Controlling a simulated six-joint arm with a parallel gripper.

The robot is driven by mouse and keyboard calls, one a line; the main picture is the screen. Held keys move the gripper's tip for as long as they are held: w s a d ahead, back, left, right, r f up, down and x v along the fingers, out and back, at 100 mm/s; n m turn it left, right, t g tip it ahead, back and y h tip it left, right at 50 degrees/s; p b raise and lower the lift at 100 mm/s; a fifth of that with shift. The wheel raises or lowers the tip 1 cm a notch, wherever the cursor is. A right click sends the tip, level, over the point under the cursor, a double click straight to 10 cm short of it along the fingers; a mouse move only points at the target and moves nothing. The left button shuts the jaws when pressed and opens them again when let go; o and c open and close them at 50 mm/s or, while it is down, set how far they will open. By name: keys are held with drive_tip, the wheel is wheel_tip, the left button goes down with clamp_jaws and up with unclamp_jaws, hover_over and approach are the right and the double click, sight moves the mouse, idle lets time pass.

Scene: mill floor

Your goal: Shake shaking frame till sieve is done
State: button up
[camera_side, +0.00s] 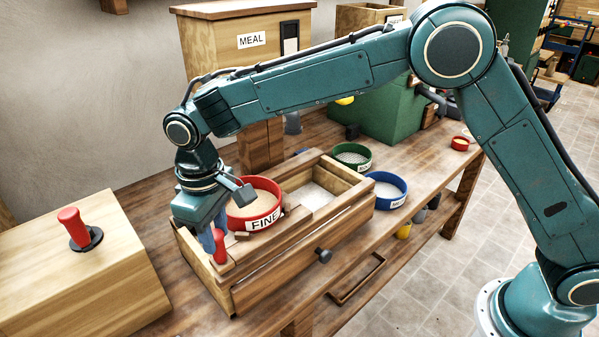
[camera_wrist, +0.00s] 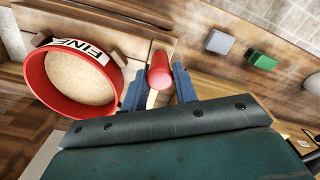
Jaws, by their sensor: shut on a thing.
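The wooden shaking frame (camera_side: 345,212) lies on the bench as a long box. The red sieve (camera_side: 270,188), labelled FINE, sits in its left part and holds pale tan meal; it also shows in the wrist view (camera_wrist: 119,101). Pale material (camera_side: 312,196) shows in the frame's right part. My gripper (camera_side: 213,243) is at the frame's left end, beside the sieve. Its blue fingers (camera_wrist: 159,90) are shut on an upright red handle (camera_side: 219,247), whose top shows in the wrist view (camera_wrist: 160,68). My gripper partly hides the sieve's left side in the side view.
A green sieve (camera_side: 352,166) and a blue sieve (camera_side: 402,190) stand right of the frame. A wooden box with a red-handled plug (camera_side: 72,228) stands at left. A MEAL bin (camera_side: 250,28) stands behind. A dark knob (camera_side: 323,255) sticks out at the front.

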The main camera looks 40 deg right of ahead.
drive_tip(key=shift+a+r, duration=0.1)
drive_tip(key=shift+a, duration=1.8)
drive_tip(key=o, duration=0.9)
drive_tip(key=shift+a, duration=0.1)
drive_tip(key=shift+o, duration=0.2)
wheel_tip(320, 180, up, 9)
drive_tip(key=shift+d, duration=0.2)
